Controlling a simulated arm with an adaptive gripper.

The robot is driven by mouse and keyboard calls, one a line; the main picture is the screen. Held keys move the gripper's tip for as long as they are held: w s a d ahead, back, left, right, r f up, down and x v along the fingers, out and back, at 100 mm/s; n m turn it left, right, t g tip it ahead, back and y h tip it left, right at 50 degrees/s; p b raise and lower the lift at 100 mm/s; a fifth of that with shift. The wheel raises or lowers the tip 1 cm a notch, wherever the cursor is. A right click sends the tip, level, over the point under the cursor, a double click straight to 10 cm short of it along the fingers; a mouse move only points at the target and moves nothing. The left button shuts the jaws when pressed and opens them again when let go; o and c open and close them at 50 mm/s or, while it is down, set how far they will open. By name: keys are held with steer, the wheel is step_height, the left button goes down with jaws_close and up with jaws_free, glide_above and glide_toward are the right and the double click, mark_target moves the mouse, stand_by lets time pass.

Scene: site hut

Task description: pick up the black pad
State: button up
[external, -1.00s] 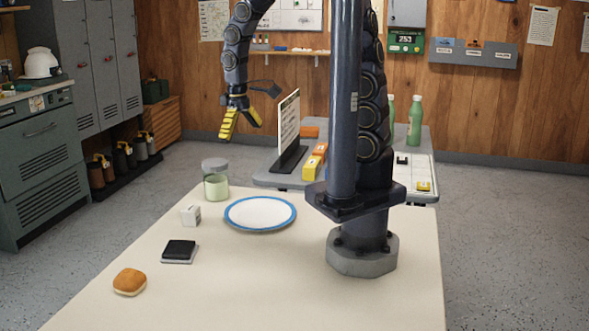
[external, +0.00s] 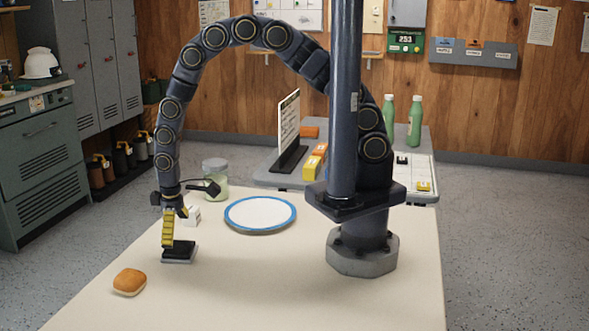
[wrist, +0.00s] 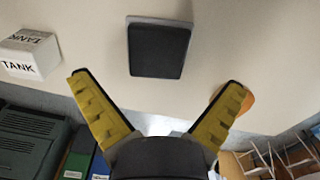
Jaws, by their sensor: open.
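The black pad (external: 181,250) lies flat on the cream table, with a grey edge under its black top. In the wrist view the black pad (wrist: 158,51) is in full view, ahead of the fingertips and between their lines. My gripper (external: 168,244) points down with yellow fingers just above or beside the pad and hides part of it. In the wrist view my gripper (wrist: 158,78) is open, fingers spread, with nothing between them. I cannot tell the exact height above the pad.
A white box marked TANK (wrist: 30,53) stands close behind the pad. A bread bun (external: 129,282) lies in front left. A blue-rimmed plate (external: 260,213) and a pale green jar (external: 216,176) stand farther back. The table's front middle (external: 270,295) is clear.

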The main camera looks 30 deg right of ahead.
mark_target(178, 247)
step_height(178, 247, down, 4)
steer(key=shift+w+d+f, duration=0.1)
steer(key=shift+w+f, duration=0.05)
steer(key=shift+f, duration=0.05)
steer(key=c, duration=1.1)
steer(key=shift+r, duration=0.2)
